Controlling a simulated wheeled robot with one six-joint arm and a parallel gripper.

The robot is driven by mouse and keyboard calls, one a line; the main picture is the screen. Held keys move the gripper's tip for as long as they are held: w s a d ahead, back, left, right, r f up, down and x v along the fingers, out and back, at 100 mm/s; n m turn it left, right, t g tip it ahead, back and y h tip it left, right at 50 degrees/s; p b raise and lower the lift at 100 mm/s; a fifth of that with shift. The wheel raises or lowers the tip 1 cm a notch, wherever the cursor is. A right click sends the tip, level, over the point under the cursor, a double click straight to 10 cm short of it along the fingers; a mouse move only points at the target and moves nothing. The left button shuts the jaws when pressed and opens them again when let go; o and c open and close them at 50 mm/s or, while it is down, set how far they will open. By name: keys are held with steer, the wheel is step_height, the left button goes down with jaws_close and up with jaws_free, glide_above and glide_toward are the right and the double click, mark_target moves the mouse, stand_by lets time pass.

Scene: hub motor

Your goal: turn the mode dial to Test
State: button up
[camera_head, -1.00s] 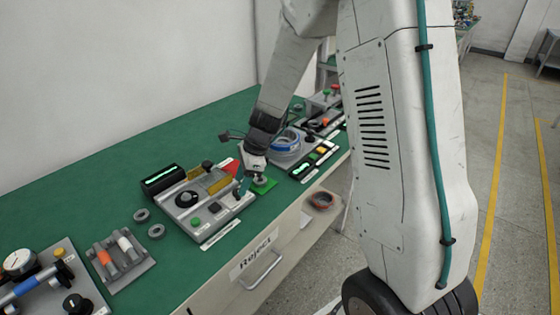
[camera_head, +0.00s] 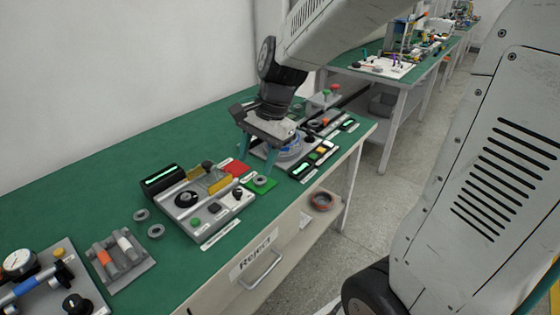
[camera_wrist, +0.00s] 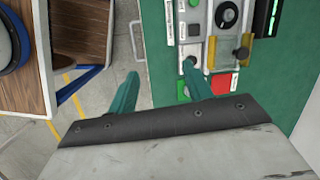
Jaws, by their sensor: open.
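A black round dial (camera_head: 187,198) sits on the grey test fixture (camera_head: 222,224), left of a yellow block. It also shows in the wrist view as a black dial (camera_wrist: 226,15) near the top. A second black knob (camera_head: 77,303) is on the panel at the lower left. The labels are too small to read, so I cannot tell which is the mode dial or where it points. My gripper (camera_head: 257,158) is open and empty, above the bench beyond the fixture's right end. Its two teal fingers stand apart in the wrist view (camera_wrist: 160,72).
A metal ring (camera_head: 261,180) lies on a green pad beside a red pad (camera_head: 237,168). Two rings (camera_head: 155,231) lie left of the fixture. A black display (camera_head: 162,180) stands behind it. More devices stand to the right. The bench's back left is clear.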

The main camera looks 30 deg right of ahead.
steer(key=s+r+n+h, duration=0.1)
steer(key=s+r+n, duration=0.3)
steer(key=s, duration=0.5)
steer(key=shift+s+r+n, duration=0.15)
steer(key=shift+n, duration=1.05)
steer(key=s+d+r+n+h, duration=0.1)
steer(key=s+d+n+h, duration=0.1)
steer(key=s+n, duration=0.4)
steer(key=shift+s+r, duration=0.2)
steer(key=shift+s, duration=1.6)
